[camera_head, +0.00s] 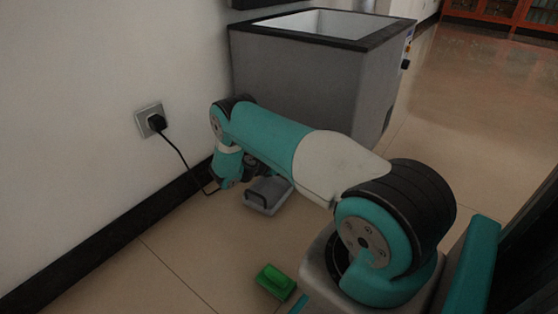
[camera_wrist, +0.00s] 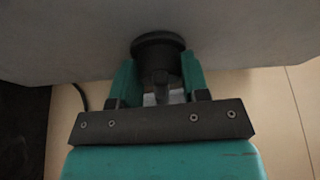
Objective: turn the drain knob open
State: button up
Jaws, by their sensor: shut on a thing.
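The drain knob (camera_wrist: 158,45) is dark and round, on the lower part of a grey wall of the tank. In the wrist view my gripper (camera_wrist: 160,82) has its teal fingers on either side of the knob's narrower part, shut on it. In the head view the grey open-topped tank (camera_head: 290,80) stands against the wall. My arm reaches to its lower left side there, and the knob is hidden in that view. My gripper's fingers cannot be made out in the head view.
A grey box-like thing with a dark handle (camera_head: 267,196) lies on the floor beside my arm. A green block (camera_head: 275,281) lies nearer. A black plug (camera_head: 156,122) sits in a wall socket, its cable hanging towards the floor near my wrist. Floor right of the tank is clear.

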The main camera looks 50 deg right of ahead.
jog(key=shift+r, duration=0.1)
jog(key=shift+m+t+p, duration=0.5)
jog(key=shift+m+p, duration=0.2)
jog(key=shift+p, duration=0.25)
jog(key=shift+s+m+t+p, duration=0.1)
jog(key=shift+m+t+p, duration=0.75)
jog(key=shift+m, duration=0.25)
jog(key=o, duration=0.9)
jog(key=shift+o, duration=0.2)
jog(key=shift+a, duration=0.1)
